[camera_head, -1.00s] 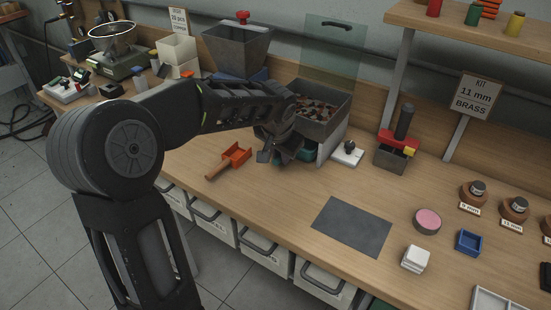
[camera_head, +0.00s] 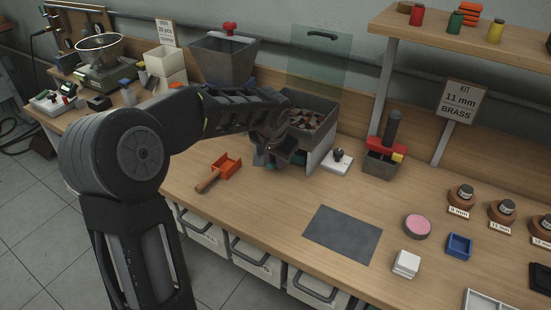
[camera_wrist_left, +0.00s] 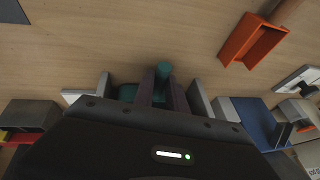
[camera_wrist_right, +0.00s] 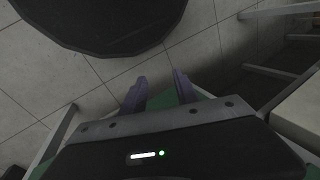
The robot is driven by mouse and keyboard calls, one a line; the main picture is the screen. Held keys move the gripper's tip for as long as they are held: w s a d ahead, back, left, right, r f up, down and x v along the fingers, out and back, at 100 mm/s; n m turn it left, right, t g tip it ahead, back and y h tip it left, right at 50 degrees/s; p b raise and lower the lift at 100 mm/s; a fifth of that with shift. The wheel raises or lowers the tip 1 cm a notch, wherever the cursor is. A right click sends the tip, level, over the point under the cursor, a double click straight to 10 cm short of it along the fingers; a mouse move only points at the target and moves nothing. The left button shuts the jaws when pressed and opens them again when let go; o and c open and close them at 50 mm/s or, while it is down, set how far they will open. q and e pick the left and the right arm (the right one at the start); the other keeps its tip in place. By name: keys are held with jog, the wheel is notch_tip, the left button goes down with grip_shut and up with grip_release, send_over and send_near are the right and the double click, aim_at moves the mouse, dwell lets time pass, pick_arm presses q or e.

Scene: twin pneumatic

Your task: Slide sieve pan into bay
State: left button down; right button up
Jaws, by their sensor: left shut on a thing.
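The teal sieve pan (camera_head: 272,161) shows only in part, at the foot of the grey bin stand, behind my left gripper (camera_head: 272,155). In the left wrist view, my left gripper (camera_wrist_left: 162,85) is shut on its teal round handle (camera_wrist_left: 164,68), and a little of the teal pan body (camera_wrist_left: 127,92) shows between the pale stand walls. The bay under the stand is mostly hidden by my gripper, so I cannot tell how deep the pan sits. My right gripper (camera_wrist_right: 160,92) is open and empty above the floor, seen only in the right wrist view.
The grey bin (camera_head: 312,108) full of mixed parts stands above the bay. An orange scoop (camera_head: 226,166) lies to the left of my left gripper. A white pad with a black knob (camera_head: 337,160) is to the right. A dark mat (camera_head: 343,235) lies in front; the wood between is clear.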

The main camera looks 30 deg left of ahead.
pick_arm(q)
jog(key=shift+f, duration=0.1)
dwell(0.4)
jog(key=c, duration=1.3)
grip_release()
jog(key=shift+f, duration=0.1)
jog(key=shift+s, duration=0.1)
jog(key=v, duration=0.8)
jog(key=shift+b, duration=0.4)
jog(key=shift+f, duration=0.15)
